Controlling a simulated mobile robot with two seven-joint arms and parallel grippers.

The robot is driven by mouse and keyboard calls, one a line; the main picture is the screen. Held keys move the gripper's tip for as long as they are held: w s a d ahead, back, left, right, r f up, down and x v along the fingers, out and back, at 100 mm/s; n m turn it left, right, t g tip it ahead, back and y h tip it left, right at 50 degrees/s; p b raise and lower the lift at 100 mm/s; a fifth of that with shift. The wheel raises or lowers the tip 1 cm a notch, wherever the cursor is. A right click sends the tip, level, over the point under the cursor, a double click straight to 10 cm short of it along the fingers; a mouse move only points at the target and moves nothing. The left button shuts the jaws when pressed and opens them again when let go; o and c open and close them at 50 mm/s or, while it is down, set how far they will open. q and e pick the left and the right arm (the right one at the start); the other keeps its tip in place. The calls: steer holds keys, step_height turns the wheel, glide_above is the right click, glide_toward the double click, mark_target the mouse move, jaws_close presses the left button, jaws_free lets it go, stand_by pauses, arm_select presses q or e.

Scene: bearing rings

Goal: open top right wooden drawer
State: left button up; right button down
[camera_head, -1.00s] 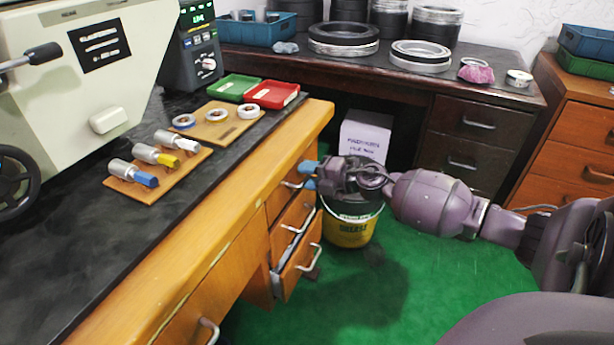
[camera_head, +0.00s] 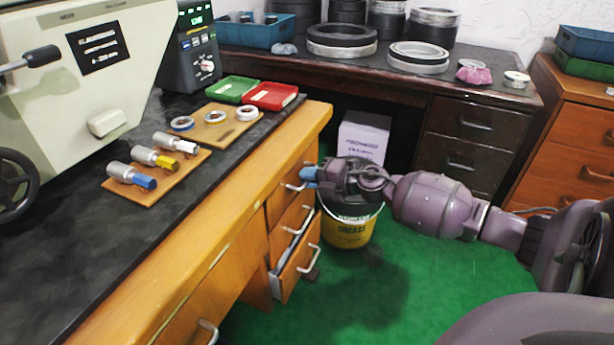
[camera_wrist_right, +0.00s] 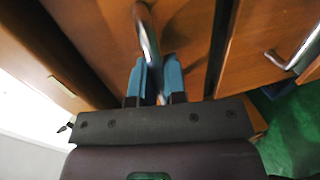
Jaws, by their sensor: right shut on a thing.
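The top right wooden drawer (camera_head: 279,201) is the upper of a stack of three at the right end of the light wooden bench. Its front also shows in the right wrist view (camera_wrist_right: 195,35), with a curved metal handle (camera_wrist_right: 147,35). My right gripper (camera_head: 309,174) is at this handle, its blue fingertips (camera_wrist_right: 155,78) on either side of the bar and shut on it. The drawer front looks about flush with the bench; any small gap is hard to tell. My left gripper is not in view.
The middle drawer (camera_head: 291,222) and bottom drawer (camera_head: 299,262) are below; the bottom one stands out a little. A yellow grease bucket (camera_head: 350,232) is on the green floor just behind my right gripper. Open floor (camera_head: 430,280) lies to the right.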

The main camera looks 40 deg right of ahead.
arm_select(q)
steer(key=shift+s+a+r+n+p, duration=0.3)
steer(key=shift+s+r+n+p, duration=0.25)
steer(key=shift+p, duration=1.15)
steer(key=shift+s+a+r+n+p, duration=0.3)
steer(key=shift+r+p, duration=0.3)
steer(key=shift+p, duration=1.05)
arm_select(e)
steer(key=f+v, duration=0.3)
steer(key=v, duration=1.2)
steer(key=s+f+v, duration=0.1)
steer(key=f+v, duration=0.2)
steer(key=v, duration=1.2)
steer(key=shift+s+d+f, duration=0.15)
steer(key=shift+s+d, duration=0.35)
steer(key=shift+d, duration=0.05)
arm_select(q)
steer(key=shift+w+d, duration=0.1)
arm_select(e)
steer(key=c, duration=1.2)
jaws_free()
steer(key=shift+c, duration=0.2)
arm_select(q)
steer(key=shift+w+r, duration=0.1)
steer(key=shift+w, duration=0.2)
arm_select(e)
steer(key=shift+o, duration=0.3)
